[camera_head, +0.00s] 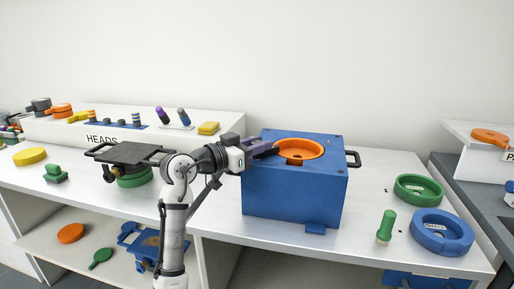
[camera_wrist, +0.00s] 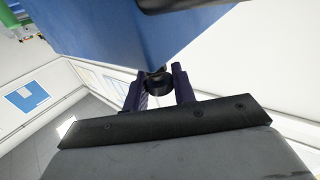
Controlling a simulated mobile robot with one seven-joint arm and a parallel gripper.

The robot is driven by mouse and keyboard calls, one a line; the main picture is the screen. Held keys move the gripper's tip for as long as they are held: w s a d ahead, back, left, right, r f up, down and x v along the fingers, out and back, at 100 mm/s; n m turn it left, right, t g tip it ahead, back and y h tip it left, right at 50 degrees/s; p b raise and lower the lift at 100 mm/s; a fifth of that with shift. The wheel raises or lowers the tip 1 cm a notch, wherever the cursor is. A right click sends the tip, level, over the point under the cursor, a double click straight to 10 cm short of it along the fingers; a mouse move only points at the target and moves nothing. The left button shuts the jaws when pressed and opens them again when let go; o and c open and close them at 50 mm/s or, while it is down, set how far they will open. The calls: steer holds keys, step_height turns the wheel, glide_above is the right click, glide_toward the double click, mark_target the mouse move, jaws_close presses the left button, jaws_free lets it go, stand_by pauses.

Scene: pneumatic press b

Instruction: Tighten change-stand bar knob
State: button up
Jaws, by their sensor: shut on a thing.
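The blue box-shaped stand (camera_head: 290,195), with an orange ring (camera_head: 300,149) in its top, stands on the white counter. My gripper (camera_head: 263,149) is at the upper left edge of the box in the head view. In the wrist view, the two dark purple fingers (camera_wrist: 158,88) stand on either side of a small black knob (camera_wrist: 157,80) beside the blue wall (camera_wrist: 130,35). My gripper is shut on this knob. In the head view the knob is hidden by my gripper. The bar behind the knob cannot be made out clearly.
A black handle (camera_head: 353,159) sticks out on the box's right. Right of it on the counter are a green handle-like piece (camera_head: 386,226), a green ring (camera_head: 419,189) and a blue ring (camera_head: 442,233). A black plate (camera_head: 130,153) on a green base is at left.

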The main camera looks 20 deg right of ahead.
steer(key=m+g, duration=0.2)
steer(key=g, duration=0.2)
steer(key=m+g, duration=0.3)
steer(key=shift+r+g+h, duration=0.1)
steer(key=shift+g+h, duration=0.2)
steer(key=shift+g, duration=0.4)
steer(key=o, duration=1)
steer(key=a, duration=0.4)
steer(key=w+a+b, duration=0.1)
steer(key=a, duration=0.4)
steer(key=w+a, duration=0.1)
steer(key=a, duration=0.3)
steer(key=shift+a, duration=0.3)
